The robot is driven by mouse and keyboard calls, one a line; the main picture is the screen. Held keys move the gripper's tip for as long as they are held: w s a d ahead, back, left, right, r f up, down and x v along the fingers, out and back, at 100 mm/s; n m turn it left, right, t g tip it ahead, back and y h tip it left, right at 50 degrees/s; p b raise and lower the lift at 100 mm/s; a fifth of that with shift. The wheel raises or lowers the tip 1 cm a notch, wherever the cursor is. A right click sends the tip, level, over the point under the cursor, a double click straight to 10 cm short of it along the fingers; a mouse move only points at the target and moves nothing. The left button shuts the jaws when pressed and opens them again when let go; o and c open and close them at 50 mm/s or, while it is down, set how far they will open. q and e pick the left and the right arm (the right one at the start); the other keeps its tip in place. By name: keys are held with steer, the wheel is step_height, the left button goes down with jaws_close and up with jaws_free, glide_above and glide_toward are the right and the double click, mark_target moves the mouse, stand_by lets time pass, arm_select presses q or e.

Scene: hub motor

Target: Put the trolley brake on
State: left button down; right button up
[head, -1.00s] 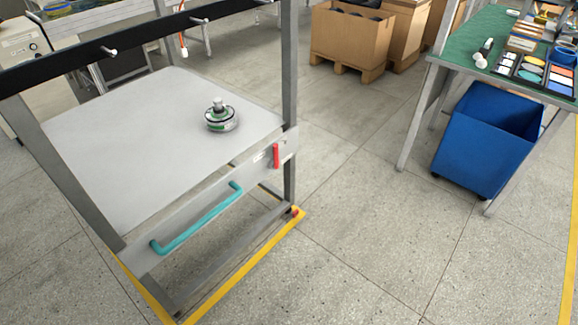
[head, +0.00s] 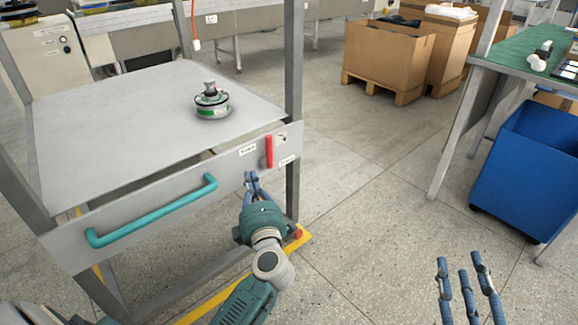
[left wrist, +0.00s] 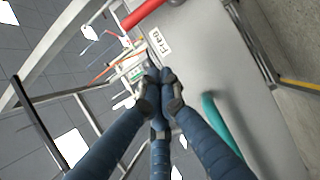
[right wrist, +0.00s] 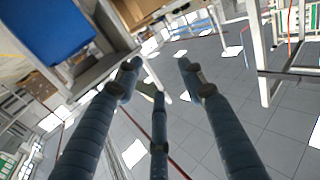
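The trolley's red brake lever (head: 269,151) stands upright at the right end of the grey front panel (head: 160,200). Small label plates (head: 247,149) sit beside it. In the left wrist view the red lever (left wrist: 143,14) shows at the top, near a label (left wrist: 159,42) that seems to read "Free". My left gripper (head: 251,180) is just below and left of the lever in the head view, apart from it. Its fingers are drawn together with nothing between them, also in the left wrist view (left wrist: 160,82). My right gripper (head: 465,275) is open and empty at the lower right.
A teal handle (head: 155,210) runs along the panel. A hub motor (head: 212,101) stands on the trolley top (head: 110,120). A blue bin (head: 525,165) and green-topped table (head: 500,50) are at right; cardboard boxes (head: 385,58) stand behind. Floor between is clear.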

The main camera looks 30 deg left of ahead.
arm_select(q)
steer(key=shift+w+d+n, duration=0.2)
steer(key=shift+n, duration=0.3)
arm_select(e)
steer(key=shift+s+d+r+t, duration=0.15)
steer(key=shift+d+r+t, duration=0.05)
steer(key=shift+r, duration=0.4)
steer(key=shift+s+d+r+t, duration=0.1)
steer(key=shift+d+r+t, duration=0.1)
steer(key=shift+r, duration=0.4)
